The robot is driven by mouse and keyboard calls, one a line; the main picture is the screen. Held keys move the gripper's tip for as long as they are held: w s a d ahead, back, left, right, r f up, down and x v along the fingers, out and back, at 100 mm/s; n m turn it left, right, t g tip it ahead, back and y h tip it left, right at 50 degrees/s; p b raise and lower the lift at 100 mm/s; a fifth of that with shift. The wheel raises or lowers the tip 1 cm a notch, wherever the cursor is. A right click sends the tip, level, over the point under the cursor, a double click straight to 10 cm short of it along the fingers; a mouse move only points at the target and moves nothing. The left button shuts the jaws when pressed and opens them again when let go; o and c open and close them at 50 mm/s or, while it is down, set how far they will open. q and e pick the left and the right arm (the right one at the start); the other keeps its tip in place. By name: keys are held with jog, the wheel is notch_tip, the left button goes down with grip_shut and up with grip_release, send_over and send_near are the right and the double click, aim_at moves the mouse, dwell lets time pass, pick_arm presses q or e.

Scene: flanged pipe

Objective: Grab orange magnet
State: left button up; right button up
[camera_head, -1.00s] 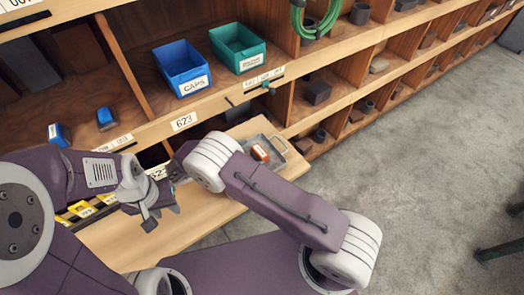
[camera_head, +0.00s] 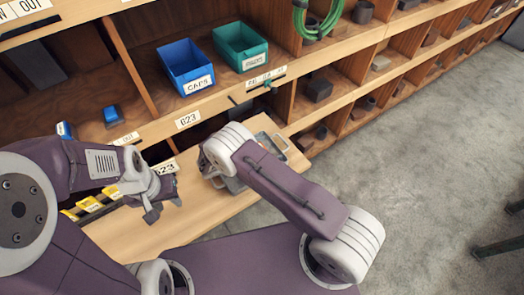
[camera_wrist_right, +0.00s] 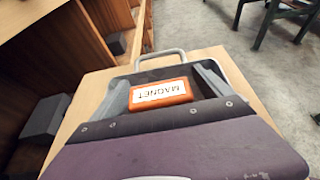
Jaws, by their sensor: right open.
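The orange magnet (camera_wrist_right: 161,94), a block with a white MAGNET label, lies in a grey metal tray (camera_wrist_right: 160,55) with a loop handle in the right wrist view. My right gripper (camera_wrist_right: 166,80) is open, with a grey finger on each side of the magnet. I cannot tell whether the fingers touch it. In the head view the right arm hides the magnet and covers part of the tray (camera_head: 268,128). My left gripper (camera_head: 163,207) is open and empty above the wooden bench, left of the tray.
The wooden bench (camera_head: 205,215) is clear between the grippers. Behind it, shelves hold a blue CAPS bin (camera_head: 186,66), a teal bin (camera_head: 240,46) and a small blue block (camera_head: 113,116). Yellow-labelled items (camera_head: 90,204) lie by the left arm.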

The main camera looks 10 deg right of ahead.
grip_shut()
jog(key=shift+r, duration=0.55)
notch_tip(320, 180, up, 3)
jog(key=shift+r, duration=0.1)
jog(key=s+d+r, duration=0.2)
jog(key=s+r, duration=0.4)
jog(key=s, duration=0.5)
jog(key=shift+s+r, duration=0.3)
jog(key=shift+r, duration=0.1)
